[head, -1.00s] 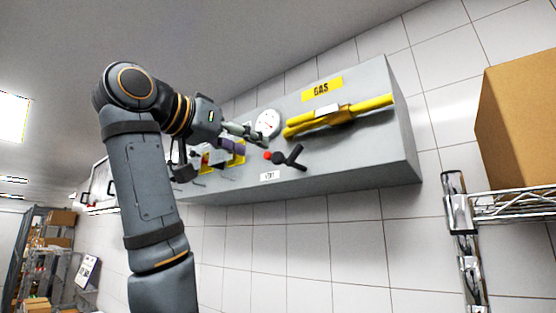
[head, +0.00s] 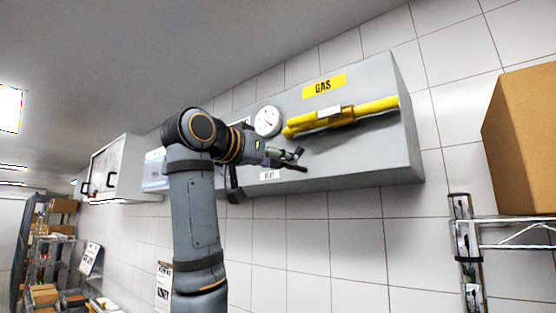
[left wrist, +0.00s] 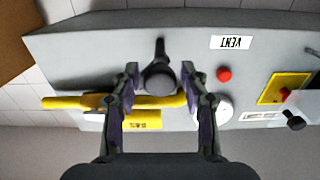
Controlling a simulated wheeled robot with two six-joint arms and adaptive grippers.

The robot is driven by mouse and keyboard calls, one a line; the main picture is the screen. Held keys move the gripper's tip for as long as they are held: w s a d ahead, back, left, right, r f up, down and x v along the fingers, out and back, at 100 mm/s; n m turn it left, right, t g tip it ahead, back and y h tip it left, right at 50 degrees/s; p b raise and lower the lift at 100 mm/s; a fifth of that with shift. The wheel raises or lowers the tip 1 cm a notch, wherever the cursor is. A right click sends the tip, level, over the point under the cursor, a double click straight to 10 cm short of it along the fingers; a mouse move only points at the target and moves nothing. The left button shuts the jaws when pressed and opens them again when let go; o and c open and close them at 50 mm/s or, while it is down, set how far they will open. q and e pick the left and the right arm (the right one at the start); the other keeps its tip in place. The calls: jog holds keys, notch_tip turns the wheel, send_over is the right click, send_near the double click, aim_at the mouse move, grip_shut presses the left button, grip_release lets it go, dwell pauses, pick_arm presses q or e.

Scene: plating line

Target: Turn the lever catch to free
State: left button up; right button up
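The black lever catch (left wrist: 158,72) is on the grey panel box, with a round hub and a short handle. In the left wrist view it lies between the fingers of my left gripper (left wrist: 160,78), which is open. The handle points up in that view, toward the VENT label's edge of the box. In the head view my left gripper (head: 290,155) is in front of the lever and hides most of it. A gap shows on both sides of the hub, and contact cannot be made out. My right gripper is not in view.
A red knob (left wrist: 224,74) and the VENT label (left wrist: 232,42) are beside the lever. The panel box (head: 385,165) also carries a yellow pipe handle (head: 345,115), a round gauge (head: 267,121) and a GAS sign (head: 324,87). A cardboard box (head: 520,140) is at right.

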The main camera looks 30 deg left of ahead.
pick_arm(q)
grip_shut()
jog(key=shift+n, duration=0.3)
jog(key=n+b, duration=0.2)
jog(key=n, duration=0.1)
jog(key=shift+f, duration=0.1)
jog(key=n+b, duration=0.2)
jog(key=n, duration=0.3)
jog(key=shift+a, duration=0.1)
jog(key=n+b, duration=0.2)
jog(key=n, duration=0.3)
jog(key=shift+f, duration=0.1)
jog(key=n+b, duration=0.1)
jog(key=n, duration=0.3)
dwell(0.4)
